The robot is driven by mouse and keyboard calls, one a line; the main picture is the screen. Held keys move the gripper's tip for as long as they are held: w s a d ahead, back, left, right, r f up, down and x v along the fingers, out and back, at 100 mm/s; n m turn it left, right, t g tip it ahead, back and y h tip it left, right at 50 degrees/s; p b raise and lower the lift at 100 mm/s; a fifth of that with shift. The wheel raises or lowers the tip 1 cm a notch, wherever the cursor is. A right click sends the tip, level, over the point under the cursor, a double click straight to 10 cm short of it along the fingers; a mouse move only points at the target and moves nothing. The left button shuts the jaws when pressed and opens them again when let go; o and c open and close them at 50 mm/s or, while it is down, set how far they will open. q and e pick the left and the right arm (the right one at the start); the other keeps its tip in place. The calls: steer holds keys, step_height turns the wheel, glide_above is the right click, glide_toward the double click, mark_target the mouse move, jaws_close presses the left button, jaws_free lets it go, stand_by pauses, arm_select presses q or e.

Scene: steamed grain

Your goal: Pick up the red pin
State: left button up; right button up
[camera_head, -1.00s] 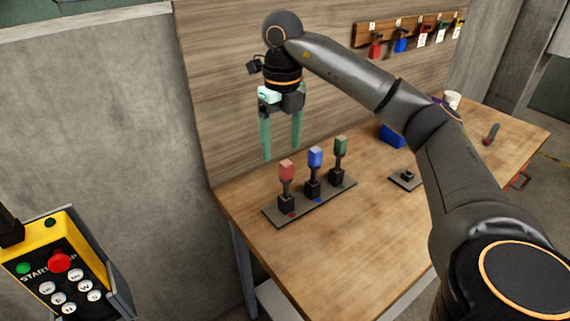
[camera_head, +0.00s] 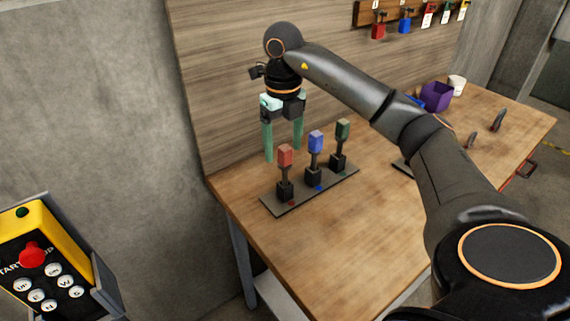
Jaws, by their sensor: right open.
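The red pin (camera_head: 285,156) stands upright in a black socket at the left end of a dark base plate (camera_head: 334,184) on the wooden table. A blue pin (camera_head: 315,143) and a green pin (camera_head: 342,131) stand in the same row to its right. My right gripper (camera_head: 283,154) hangs with its green fingers pointing down, behind the red pin as seen from the head. The fingers are apart and nothing shows between them. The red pin's head partly overlaps the space between the fingers in the picture. My left gripper does not show.
A wooden wall panel rises close behind my right gripper. A rack (camera_head: 385,14) with several hanging tags is on it. A purple box (camera_head: 437,96) and a white cup (camera_head: 457,85) stand at the table's far right. A yellow control box (camera_head: 50,262) is at lower left. The table's front is clear.

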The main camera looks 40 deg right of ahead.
mark_target(285, 159)
steer(key=f, duration=0.5)
steer(key=shift+w+d, duration=0.1)
steer(key=shift+d, duration=0.25)
steer(key=shift+r, duration=0.1)
jaws_close()
